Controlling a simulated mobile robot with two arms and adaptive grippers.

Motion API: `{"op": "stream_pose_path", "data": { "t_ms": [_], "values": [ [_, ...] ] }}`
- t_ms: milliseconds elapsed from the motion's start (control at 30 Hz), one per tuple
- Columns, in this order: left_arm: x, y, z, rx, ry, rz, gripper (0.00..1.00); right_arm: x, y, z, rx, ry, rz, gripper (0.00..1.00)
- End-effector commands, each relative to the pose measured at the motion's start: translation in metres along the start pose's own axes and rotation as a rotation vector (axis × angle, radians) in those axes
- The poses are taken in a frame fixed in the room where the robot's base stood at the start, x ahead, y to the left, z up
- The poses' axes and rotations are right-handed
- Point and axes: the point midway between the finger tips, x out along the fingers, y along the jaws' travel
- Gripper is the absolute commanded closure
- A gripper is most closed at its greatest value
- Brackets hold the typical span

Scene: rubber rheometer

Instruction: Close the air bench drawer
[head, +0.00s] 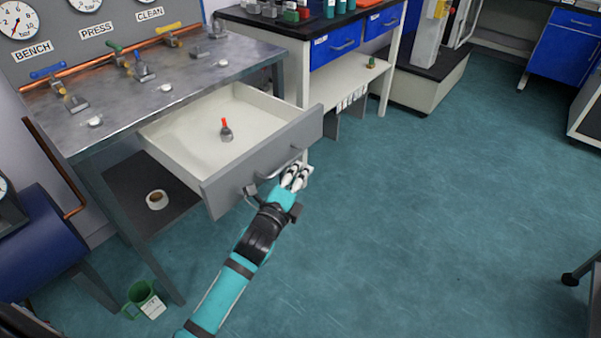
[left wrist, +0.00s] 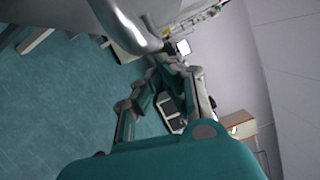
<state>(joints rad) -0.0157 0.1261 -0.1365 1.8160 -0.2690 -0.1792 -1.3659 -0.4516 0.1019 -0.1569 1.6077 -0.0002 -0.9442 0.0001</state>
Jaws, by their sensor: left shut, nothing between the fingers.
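The air bench drawer (head: 228,188) is pulled well out from under the metal-topped bench (head: 185,95). It has a grey front, pale inner walls and a bar handle (head: 283,168). A small metal fitting with a red lever (head: 226,132) stands inside it. My left gripper (head: 297,177) is shut and empty, just in front of the drawer front near the right end of the handle. In the left wrist view, its fingers (left wrist: 172,66) are close to a shiny curved bar that looks like the handle (left wrist: 132,25). I cannot tell whether they touch. My right gripper is out of view.
Valves and gauges line the bench's back. A tape roll (head: 157,199) lies on its lower shelf. A green jug (head: 142,297) stands on the floor by a bench leg. A blue-drawer bench (head: 335,46) stands behind. The floor (head: 430,220) to the right is clear.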

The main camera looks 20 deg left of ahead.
Motion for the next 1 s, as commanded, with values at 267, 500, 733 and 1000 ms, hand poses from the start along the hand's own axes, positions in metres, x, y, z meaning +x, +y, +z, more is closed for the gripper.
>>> {"op": "stream_pose_path", "data": {
  "t_ms": [267,500,733,1000],
  "values": [
    [0.004,0.003,0.018,0.005,-0.001,0.001,1.00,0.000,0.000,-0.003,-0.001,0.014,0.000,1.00],
    [0.017,0.011,0.067,0.010,-0.002,0.001,1.00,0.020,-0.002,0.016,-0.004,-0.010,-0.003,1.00],
    [0.033,0.024,0.128,0.008,-0.004,0.001,1.00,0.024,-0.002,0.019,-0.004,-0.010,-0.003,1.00],
    [0.051,0.039,0.195,0.006,-0.004,0.000,1.00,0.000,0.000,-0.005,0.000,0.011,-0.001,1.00]
  ]
}}
